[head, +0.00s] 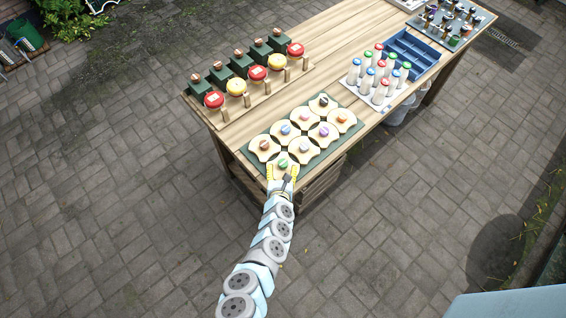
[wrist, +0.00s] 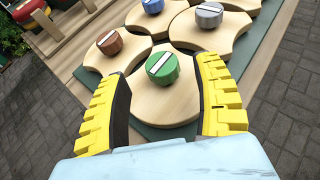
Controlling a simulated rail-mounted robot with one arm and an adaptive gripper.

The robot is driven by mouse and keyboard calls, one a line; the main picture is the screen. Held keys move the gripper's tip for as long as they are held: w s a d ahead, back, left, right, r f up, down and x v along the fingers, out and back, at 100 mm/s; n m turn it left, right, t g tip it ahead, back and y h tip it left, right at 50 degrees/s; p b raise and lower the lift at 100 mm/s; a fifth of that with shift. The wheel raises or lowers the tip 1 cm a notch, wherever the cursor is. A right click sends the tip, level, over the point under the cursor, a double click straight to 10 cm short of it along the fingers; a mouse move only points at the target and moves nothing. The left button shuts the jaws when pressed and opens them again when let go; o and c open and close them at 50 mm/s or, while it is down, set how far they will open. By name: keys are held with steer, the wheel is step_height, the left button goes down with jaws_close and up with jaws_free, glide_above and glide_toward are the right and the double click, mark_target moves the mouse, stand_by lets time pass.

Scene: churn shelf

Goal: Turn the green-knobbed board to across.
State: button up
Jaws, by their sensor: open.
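The green-knobbed board is a pale wooden piece with curved sides; its body (wrist: 168,101) and green knob (wrist: 163,67) show in the wrist view. A white stripe crosses the knob from lower left to upper right. In the head view its green knob (head: 283,163) is at the near corner of the dark green mat (head: 314,160). My gripper (head: 281,172) is open, with yellow-backed, dark-padded fingers. In the wrist view my gripper (wrist: 162,78) has one finger on each side of the board. I cannot tell whether they touch it. My fingers hide parts of its edges.
Brown-knobbed (wrist: 110,43), blue-knobbed (wrist: 153,5) and grey-knobbed (wrist: 209,14) boards lie close behind, with more beyond. A row of red and yellow-topped items (head: 257,73) stands left on the table. White bottles (head: 379,91) and a blue crate (head: 428,54) are right.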

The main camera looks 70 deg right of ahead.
mark_target(283, 163)
steer(key=shift+b+x, duration=0.7)
steer(key=shift+x, duration=1.35)
steer(key=shift+s, duration=0.1)
steer(key=c, duration=1.2)
